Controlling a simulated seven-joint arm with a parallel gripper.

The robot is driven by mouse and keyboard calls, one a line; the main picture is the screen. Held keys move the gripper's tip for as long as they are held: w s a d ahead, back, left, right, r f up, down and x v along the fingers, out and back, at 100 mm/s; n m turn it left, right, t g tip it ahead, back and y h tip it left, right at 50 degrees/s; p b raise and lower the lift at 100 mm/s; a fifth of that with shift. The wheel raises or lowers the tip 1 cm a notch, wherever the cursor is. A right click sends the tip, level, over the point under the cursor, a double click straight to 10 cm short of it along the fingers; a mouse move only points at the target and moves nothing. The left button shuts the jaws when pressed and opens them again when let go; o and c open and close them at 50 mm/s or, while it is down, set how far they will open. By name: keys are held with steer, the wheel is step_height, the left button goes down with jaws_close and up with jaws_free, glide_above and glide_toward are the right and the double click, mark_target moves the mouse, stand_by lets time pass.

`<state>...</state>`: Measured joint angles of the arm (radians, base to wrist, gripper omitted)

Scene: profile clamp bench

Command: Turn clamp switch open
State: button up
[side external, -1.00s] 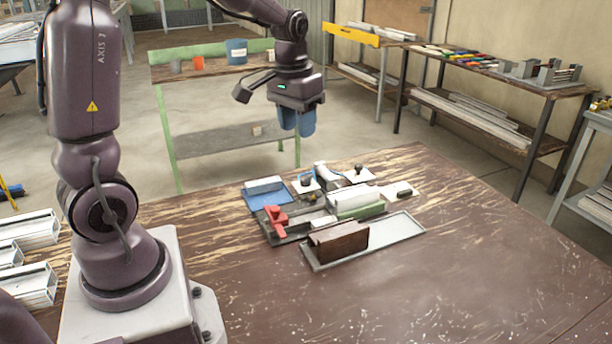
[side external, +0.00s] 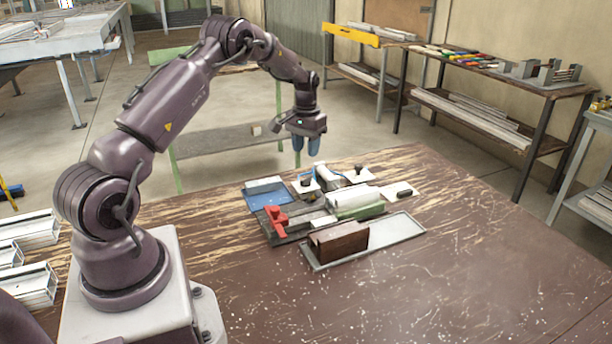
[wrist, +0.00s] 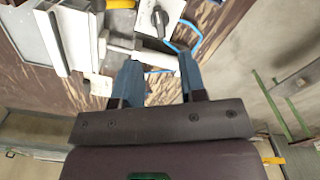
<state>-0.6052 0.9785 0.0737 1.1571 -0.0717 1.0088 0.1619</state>
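A clamp fixture (side external: 290,232) with a red handle (side external: 276,220) stands on the wooden bench. I cannot tell which one is the clamp switch. My gripper (side external: 306,152) hangs above the back edge of the bench, fingers down, apart from everything. In the wrist view, its blue fingers (wrist: 161,65) are spread with nothing between them. A white plate with a dark knob (wrist: 160,17) lies ahead of the fingertips.
A blue tray (side external: 268,200) with a pale profile lies left of the fixture. A grey tray (side external: 397,240) with a brown block (side external: 340,243) lies in front. A blue hose (wrist: 178,46) runs near the knob. The right and front of the bench are clear.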

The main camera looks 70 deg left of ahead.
mark_target(306, 178)
step_height(306, 178, down, 9)
stand_by(0.3)
jaws_close()
